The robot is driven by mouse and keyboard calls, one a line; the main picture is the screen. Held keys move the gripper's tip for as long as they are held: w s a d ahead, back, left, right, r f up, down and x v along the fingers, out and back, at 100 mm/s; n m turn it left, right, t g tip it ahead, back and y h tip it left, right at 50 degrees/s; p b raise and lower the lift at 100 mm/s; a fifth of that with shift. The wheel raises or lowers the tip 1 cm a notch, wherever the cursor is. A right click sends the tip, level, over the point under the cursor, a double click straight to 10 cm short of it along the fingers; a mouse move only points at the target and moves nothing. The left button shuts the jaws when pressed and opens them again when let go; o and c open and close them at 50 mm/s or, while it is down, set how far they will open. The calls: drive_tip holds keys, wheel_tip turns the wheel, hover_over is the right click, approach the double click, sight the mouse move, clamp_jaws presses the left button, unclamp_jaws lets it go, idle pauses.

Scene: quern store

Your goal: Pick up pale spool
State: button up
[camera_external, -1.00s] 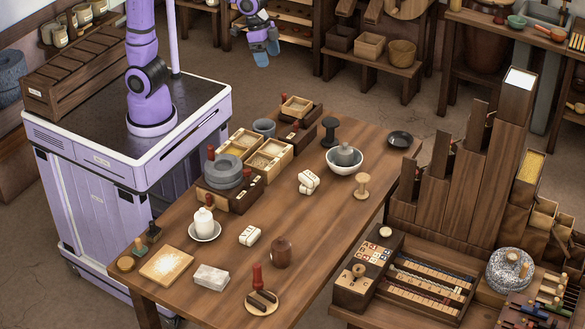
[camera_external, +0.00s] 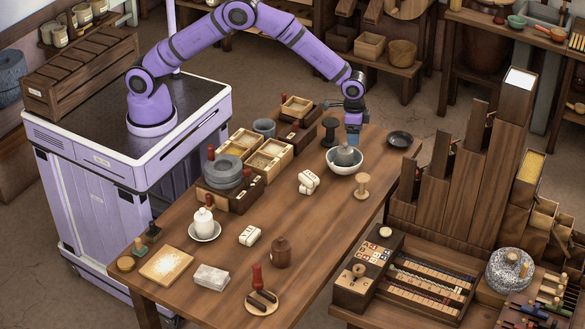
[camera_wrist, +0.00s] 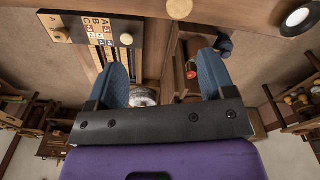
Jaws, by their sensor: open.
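The pale spool (camera_external: 362,187) stands upright on the wooden table (camera_external: 330,225), near its right edge. My gripper (camera_external: 354,138) is above and behind the spool, over the white bowl (camera_external: 345,162) and apart from the spool. In the wrist view my gripper (camera_wrist: 162,72) has its two blue fingers spread with nothing held between them. A pale round top at the upper edge of the wrist view may be the spool; I cannot be sure.
A dark spool (camera_external: 329,132) and a black dish (camera_external: 399,139) stand on either side of the bowl. White bundled pieces (camera_external: 308,181) lie left of the pale spool. Tall wooden boxes (camera_external: 490,165) rise beyond the table's right edge. The tabletop just before the spool is clear.

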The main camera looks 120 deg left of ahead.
approach(362, 185)
drive_tip(key=shift+s+a+f+g, duration=0.1)
drive_tip(key=shift+a+g, duration=0.1)
drive_tip(key=shift+a, duration=0.2)
drive_tip(key=shift+s+a+f+g, duration=0.1)
drive_tip(key=shift+a+f+g, duration=0.1)
drive_tip(key=shift+a, duration=0.2)
drive_tip(key=f, duration=1.1)
drive_tip(key=shift+w+a+f, duration=0.1)
drive_tip(key=shift+w+a, duration=0.05)
drive_tip(key=shift+a, duration=0.15)
drive_tip(key=c, duration=0.8)
